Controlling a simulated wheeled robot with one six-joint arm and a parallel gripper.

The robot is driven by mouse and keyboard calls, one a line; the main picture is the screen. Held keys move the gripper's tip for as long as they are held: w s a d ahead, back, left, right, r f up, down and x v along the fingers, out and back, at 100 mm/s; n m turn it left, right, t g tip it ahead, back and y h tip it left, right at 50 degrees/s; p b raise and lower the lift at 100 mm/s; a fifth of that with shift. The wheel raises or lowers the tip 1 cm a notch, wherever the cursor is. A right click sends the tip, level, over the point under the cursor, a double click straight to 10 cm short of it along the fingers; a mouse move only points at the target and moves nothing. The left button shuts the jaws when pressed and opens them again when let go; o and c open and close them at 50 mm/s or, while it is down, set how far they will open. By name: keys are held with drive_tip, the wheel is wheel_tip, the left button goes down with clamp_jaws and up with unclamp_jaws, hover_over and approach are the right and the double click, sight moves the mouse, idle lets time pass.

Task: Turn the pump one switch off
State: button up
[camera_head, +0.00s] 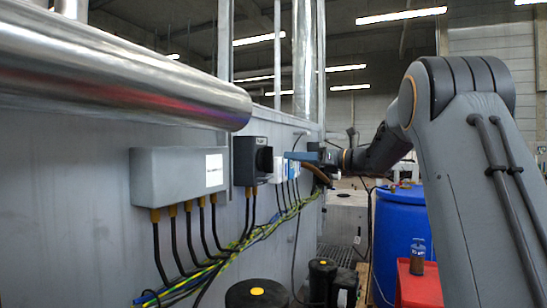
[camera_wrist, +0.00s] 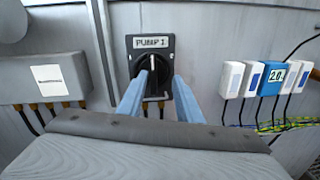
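The pump one switch is a dark box with a "PUMP 1" label and a round black knob (camera_wrist: 152,74). The knob's pale pointer line stands upright. In the head view the switch box (camera_head: 244,161) is on the grey wall, its knob facing right. My gripper (camera_wrist: 158,80) is open and empty, with its blue fingers apart and pointing at the switch, one toward each side of the knob. In the head view my gripper (camera_head: 290,156) is just right of the knob, with a small gap seeming to remain. The knob's lower part shows between the fingers.
A grey junction box (camera_head: 180,176) with several black cables is left of the switch. White and blue modules (camera_wrist: 265,78) sit to its right. A large metal pipe (camera_head: 120,75) runs above. A blue barrel (camera_head: 398,235) and red container (camera_head: 418,285) stand right.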

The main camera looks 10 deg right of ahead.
sight(273, 156)
drive_tip(key=w+a+n, duration=0.1)
drive_tip(key=a, duration=0.1)
drive_tip(key=w+a+n+g+p, duration=0.1)
drive_tip(key=a, duration=0.1)
drive_tip(key=w+a+n+y+p, duration=0.1)
drive_tip(key=a, duration=0.1)
drive_tip(key=shift+w+r+g, duration=0.1)
drive_tip(key=shift+w+g, duration=0.3)
clamp_jaws()
